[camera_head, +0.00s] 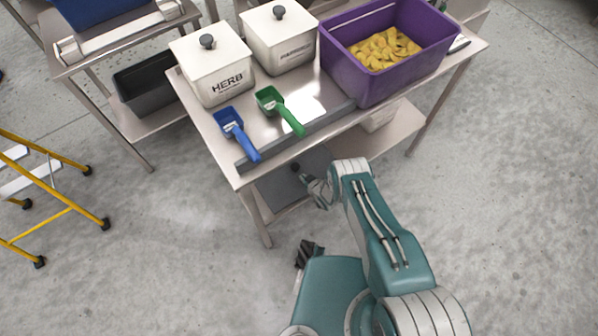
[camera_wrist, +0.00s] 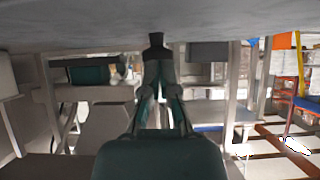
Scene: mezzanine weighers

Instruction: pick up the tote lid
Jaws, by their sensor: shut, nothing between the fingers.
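A dark grey flat lid (camera_head: 278,184) with a round black knob (camera_head: 295,167) lies low under the front of the metal table, most likely the tote lid. The tabletop hides part of it. My gripper (camera_head: 314,186) is beside the knob, just to its right in the head view. In the wrist view my gripper (camera_wrist: 158,62) has its fingers drawn together, with nothing seen held. A small black shape (camera_wrist: 156,41) stands at the fingertips against a grey surface; I cannot tell whether it is the knob or the tips.
The metal table (camera_head: 330,137) carries a HERB bin (camera_head: 222,82), another white bin (camera_head: 283,42), a blue scoop (camera_head: 236,133), a green scoop (camera_head: 279,109) and a purple tote (camera_head: 350,75) of yellow pieces. A yellow ladder (camera_head: 50,190) stands left.

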